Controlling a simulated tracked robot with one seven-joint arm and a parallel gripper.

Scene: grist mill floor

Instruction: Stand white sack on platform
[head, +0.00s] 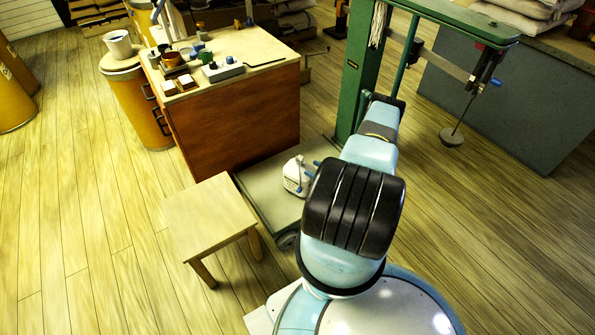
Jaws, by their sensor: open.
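A small white sack (294,177) with dark marks on it is on the grey platform (262,190) of the green scale. It looks upright, with its narrower top up; its right side is partly hidden by my arm. My gripper (313,168) shows only as small blue finger parts at the right side of the sack, beyond my dark wrist joint. The fingers are open. I cannot tell whether they touch the sack.
A wooden stool (210,217) stands left of the platform. A wooden cabinet (235,115) with small items on top is behind it. The scale's green post (358,75) rises at the platform's back, with a hanging weight (452,137). Open floor lies left and right.

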